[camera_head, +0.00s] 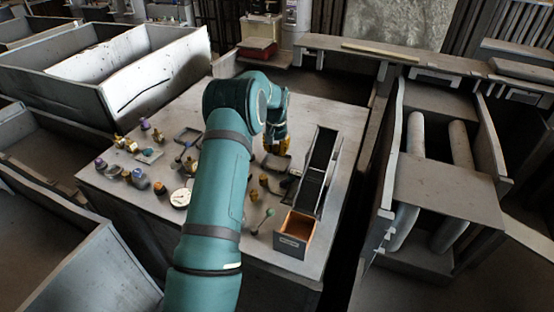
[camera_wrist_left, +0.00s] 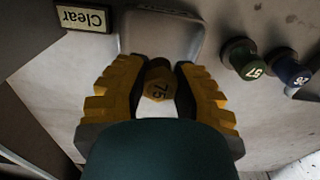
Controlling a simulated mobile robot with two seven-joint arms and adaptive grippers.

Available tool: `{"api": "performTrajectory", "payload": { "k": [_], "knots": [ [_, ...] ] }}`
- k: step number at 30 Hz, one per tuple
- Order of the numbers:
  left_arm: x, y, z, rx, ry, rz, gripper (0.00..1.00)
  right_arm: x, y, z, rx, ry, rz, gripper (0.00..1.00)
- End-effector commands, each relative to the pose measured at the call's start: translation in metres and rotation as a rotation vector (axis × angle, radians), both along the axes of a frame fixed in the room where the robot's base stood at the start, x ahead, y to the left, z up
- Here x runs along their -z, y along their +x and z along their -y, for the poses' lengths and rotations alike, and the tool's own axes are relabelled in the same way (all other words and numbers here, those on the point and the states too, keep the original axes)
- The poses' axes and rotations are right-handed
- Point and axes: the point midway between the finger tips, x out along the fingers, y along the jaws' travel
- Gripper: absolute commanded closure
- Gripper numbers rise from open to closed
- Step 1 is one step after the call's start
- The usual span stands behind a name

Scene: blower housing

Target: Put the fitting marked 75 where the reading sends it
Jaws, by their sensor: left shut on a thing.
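In the left wrist view my left gripper (camera_wrist_left: 158,90), with yellow ribbed fingers, is shut on the brass-coloured fitting marked 75 (camera_wrist_left: 158,86). A grey dish-like piece (camera_wrist_left: 162,35) lies just beyond the fingertips; I cannot tell whether the fitting touches it. A label reading "Clear" (camera_wrist_left: 83,17) is at the upper left. In the head view my left gripper (camera_head: 277,145) points down over the table (camera_head: 225,95), left of a black two-part tray (camera_head: 321,150); the fitting cannot be made out there. A round white dial (camera_head: 180,198) lies left of my arm, its reading too small to tell. My right gripper is not in view.
An open bin with an orange-brown inside (camera_head: 295,232) stands at the table's front right. Several small fittings stand on the left side. A green-topped fitting (camera_wrist_left: 240,57) and a blue-topped one (camera_wrist_left: 288,71) stand right of my fingers. Large grey housings flank the table.

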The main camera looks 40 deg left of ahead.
Motion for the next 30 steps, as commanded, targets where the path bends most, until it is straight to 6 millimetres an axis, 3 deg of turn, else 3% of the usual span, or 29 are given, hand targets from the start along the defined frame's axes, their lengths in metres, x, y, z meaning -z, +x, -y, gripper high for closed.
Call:
{"api": "performTrajectory", "payload": {
  "k": [12, 24, 25, 30],
  "knots": [
    [0.041, 0.0, 0.0, 0.001, 0.0, 0.0, 1.0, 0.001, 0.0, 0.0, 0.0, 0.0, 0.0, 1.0],
    [0.047, 0.0, 0.0, 0.001, 0.0, 0.001, 1.0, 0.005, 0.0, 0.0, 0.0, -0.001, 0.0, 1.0],
    [0.046, 0.0, 0.0, 0.001, 0.0, 0.001, 0.62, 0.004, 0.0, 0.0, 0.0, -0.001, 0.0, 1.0],
    [0.045, 0.0, 0.0, 0.001, 0.0, 0.001, 0.62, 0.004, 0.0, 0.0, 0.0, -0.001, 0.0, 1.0]
  ]
}}
